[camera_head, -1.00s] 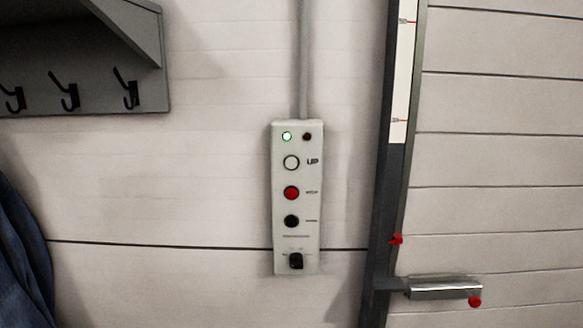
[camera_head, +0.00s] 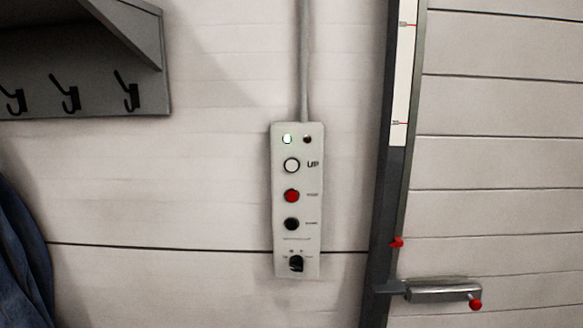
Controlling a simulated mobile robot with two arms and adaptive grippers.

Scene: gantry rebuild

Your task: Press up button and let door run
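A pale control box (camera_head: 296,182) hangs upright on the wall in the middle of the head view. Its white UP button (camera_head: 291,165) is near the top, below a lit green lamp (camera_head: 287,139) and a dark lamp (camera_head: 307,139). A red button (camera_head: 291,196) and a black button (camera_head: 291,224) sit below it, then a black rotary knob (camera_head: 296,263). The panelled door (camera_head: 505,165) fills the right side, beyond a dark vertical frame. Neither of my grippers is in view.
A grey coat rack (camera_head: 95,75) with black hooks is at upper left, with blue cloth (camera_head: 20,265) below it. A metal latch (camera_head: 440,292) with a red knob (camera_head: 475,305) is at lower right. The wall around the box is clear.

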